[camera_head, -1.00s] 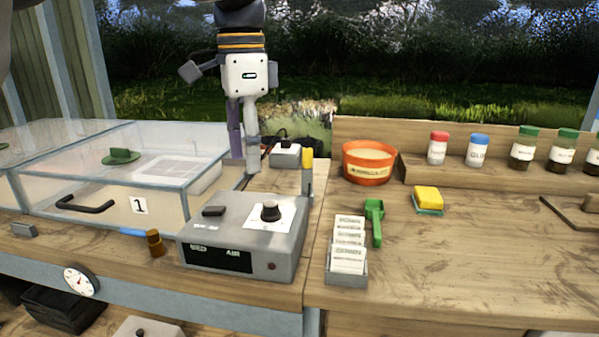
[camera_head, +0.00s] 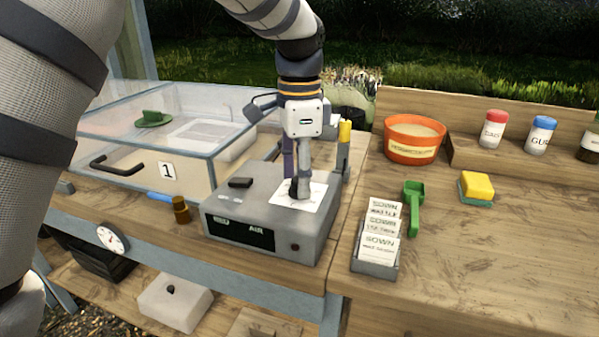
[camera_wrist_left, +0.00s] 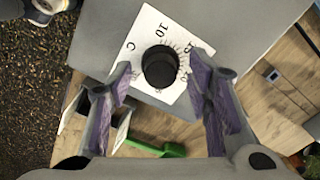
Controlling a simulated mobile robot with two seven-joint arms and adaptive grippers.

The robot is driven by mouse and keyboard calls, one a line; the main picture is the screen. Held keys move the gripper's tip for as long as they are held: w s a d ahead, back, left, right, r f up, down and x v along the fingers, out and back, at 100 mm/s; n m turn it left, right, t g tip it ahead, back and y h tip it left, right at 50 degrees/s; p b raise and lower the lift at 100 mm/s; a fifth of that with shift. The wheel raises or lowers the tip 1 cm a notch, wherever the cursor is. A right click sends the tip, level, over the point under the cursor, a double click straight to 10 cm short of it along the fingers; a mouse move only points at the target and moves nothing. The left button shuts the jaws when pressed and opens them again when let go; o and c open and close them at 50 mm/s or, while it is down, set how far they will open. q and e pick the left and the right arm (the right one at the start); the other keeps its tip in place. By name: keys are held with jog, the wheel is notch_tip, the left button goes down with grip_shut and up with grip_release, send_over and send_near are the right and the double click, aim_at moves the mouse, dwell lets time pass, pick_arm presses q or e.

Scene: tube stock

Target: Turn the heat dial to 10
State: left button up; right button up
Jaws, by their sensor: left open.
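The heat dial (camera_wrist_left: 160,68) is a round black knob on a white card (camera_wrist_left: 143,45) printed with a scale, a 10 and a C. The card lies on top of a grey control box (camera_head: 315,238) whose dark front display reads AIR. I cannot make out a pointer mark on the knob. My left gripper (camera_head: 298,192) points down over the dial, which its fingers largely hide in the head view. In the left wrist view the open purple-grey fingers (camera_wrist_left: 160,85) stand either side of the knob, with gaps. My right gripper is out of view.
A clear-lidded case (camera_head: 215,143) stands left of the box. A brown cylinder (camera_head: 181,210) is at its front left, and a yellow-topped post (camera_head: 345,132) behind right. A label holder (camera_head: 376,264), green scoop (camera_head: 413,205) and orange pot (camera_head: 410,152) are to the right.

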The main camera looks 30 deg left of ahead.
pick_arm(q)
jog(key=shift+c, duration=0.6)
grip_shut()
jog(key=shift+r, duration=0.1)
